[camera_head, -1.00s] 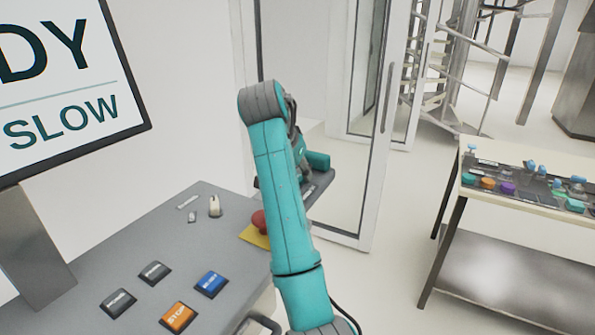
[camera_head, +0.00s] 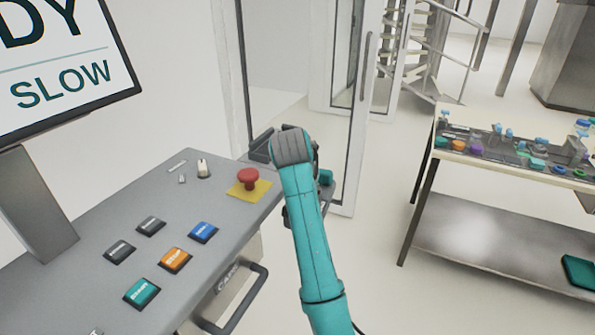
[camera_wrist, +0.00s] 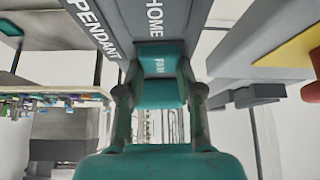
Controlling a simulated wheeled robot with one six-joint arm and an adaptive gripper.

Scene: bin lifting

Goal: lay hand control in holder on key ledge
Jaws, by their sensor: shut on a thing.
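My gripper (camera_wrist: 159,105) is shut on a grey and teal body (camera_wrist: 158,62), which I take for the hand control in its holder. Its top face carries the lettering "PENDANT" and "HOME", and it runs out of the top of the wrist view. A teal block with small lettering sits between the fingers. In the head view my teal arm reaches out past the right side of the console and hides most of the gripper. A dark grey boxy part (camera_head: 262,147) shows left of the arm's elbow. I cannot pick out the key ledge for certain.
A grey console (camera_head: 90,225) with several push buttons and a red emergency button (camera_head: 248,178) on a yellow pad stands left, with a handle (camera_head: 240,300) in front. A glass door (camera_head: 350,110) stands behind the arm. A bench (camera_head: 470,165) with coloured parts stands right; floor between is clear.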

